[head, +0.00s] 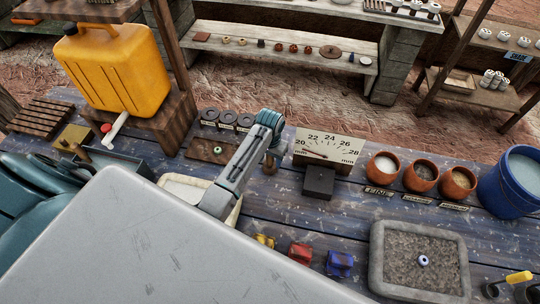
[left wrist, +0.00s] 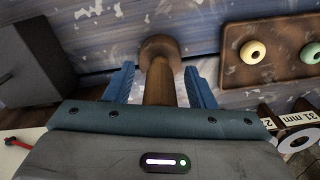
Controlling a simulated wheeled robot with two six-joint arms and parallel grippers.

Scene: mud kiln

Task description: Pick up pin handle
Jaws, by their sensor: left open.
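The pin handle is a brown wooden piece with a round, wider end (left wrist: 158,48) and a narrower shaft (left wrist: 158,88). In the left wrist view the shaft lies between the two blue fingers of my left gripper (left wrist: 160,86), with a gap on each side. The gripper is open around it and is not closed on it. In the head view the pin handle (head: 270,166) stands on the blue table just below my left gripper (head: 272,148), between the bead board and the dial gauge. My right gripper is not in view.
The dial gauge (head: 328,146) with its dark block (head: 319,182) stands close to the right. The wooden board (head: 208,151) with beads lies to the left. Clay pots (head: 421,175), a blue bucket (head: 512,182) and a grey tray (head: 378,262) are further right.

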